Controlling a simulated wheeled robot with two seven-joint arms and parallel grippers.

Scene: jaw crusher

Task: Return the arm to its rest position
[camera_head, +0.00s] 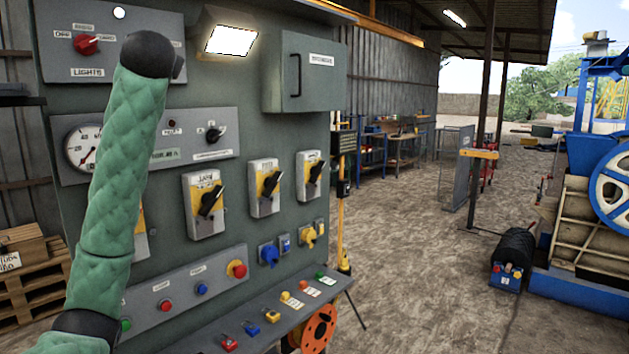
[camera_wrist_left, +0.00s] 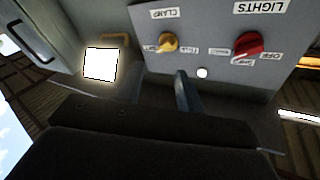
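My left arm (camera_head: 112,190) stands upright at the left of the head view, in a green padded sleeve with a black joint at its top, in front of a grey control cabinet (camera_head: 228,120). My left gripper is not clearly seen there. In the left wrist view, my left gripper's (camera_wrist_left: 186,92) narrow grey fingers are close together, with nothing seen between them. They are in front of a panel with a red LIGHTS knob (camera_wrist_left: 248,45) and a yellow CLAMP knob (camera_wrist_left: 168,43), apparently clear of both. The red knob also shows in the head view (camera_head: 86,44). My right gripper is out of view.
A lit lamp (camera_head: 230,41) and a grey box (camera_head: 305,75) stick out from the cabinet. Pallets (camera_head: 32,285) stand at left, a blue machine (camera_head: 600,190) at right. The ground between is mostly open.

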